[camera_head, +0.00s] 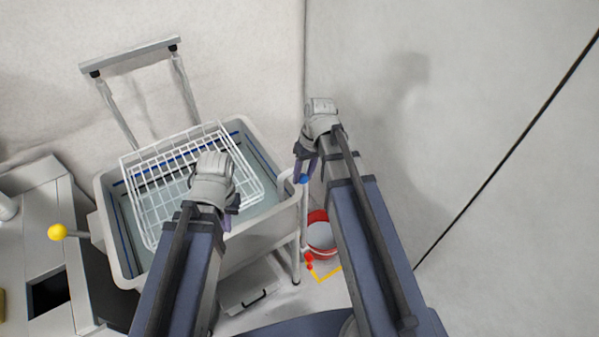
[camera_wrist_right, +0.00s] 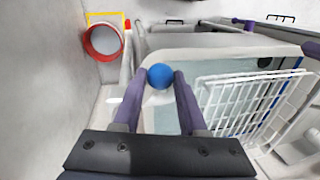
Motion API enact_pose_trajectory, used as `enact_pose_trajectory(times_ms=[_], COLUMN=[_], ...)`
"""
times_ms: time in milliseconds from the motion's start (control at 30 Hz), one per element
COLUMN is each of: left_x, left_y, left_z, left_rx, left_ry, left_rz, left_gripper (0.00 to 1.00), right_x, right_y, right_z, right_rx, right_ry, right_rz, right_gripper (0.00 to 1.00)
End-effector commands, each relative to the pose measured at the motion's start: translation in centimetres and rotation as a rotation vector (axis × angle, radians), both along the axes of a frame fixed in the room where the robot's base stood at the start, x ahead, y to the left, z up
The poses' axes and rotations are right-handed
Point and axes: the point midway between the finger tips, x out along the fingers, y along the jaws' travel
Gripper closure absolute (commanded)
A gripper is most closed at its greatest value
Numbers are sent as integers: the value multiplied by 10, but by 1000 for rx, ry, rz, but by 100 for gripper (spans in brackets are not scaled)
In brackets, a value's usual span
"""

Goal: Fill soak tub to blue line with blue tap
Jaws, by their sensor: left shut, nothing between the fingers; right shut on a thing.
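The soak tub (camera_head: 108,232) is a pale basin at the left of the head view, with a blue line (camera_head: 124,240) on its inner wall. Grey-blue water (camera_head: 262,200) lies inside; its exact height against the line is hard to tell. A white wire basket (camera_head: 150,222) sits in the tub. The blue tap knob (camera_head: 303,179) is at the tub's right corner, and shows as a blue ball (camera_wrist_right: 160,76) in the right wrist view. My right gripper (camera_wrist_right: 160,78) is shut on it. My left gripper (camera_head: 232,208) is shut and empty over the tub's near side.
A red-rimmed bucket (camera_head: 319,234) stands on the floor right of the tub, by a yellow corner mark (camera_head: 322,279). A yellow-knobbed lever (camera_head: 57,232) juts out at left. A wall (camera_head: 480,110) bounds the right side.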

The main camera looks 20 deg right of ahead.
Motion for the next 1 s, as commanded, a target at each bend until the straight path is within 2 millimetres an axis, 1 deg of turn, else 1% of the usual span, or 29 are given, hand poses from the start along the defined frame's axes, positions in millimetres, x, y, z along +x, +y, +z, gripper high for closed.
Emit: enact_pose_trajectory(times_ms=[200,500,700,1000], left_x=[0,0,0,0], left_y=[0,0,0,0], left_z=[0,0,0,0], left_rx=[0,0,0,0], left_ry=[0,0,0,0], left_rz=[0,0,0,0], left_gripper=[100,100,100,100], right_x=[-1,-1,0,2], right_y=[-13,-33,-44,-51], right_z=[0,0,0,0], right_rx=[0,-1,-1,-1], right_ry=[1,0,0,-1], right_rz=[203,451,571,666], right_gripper=[100,100,100,100])
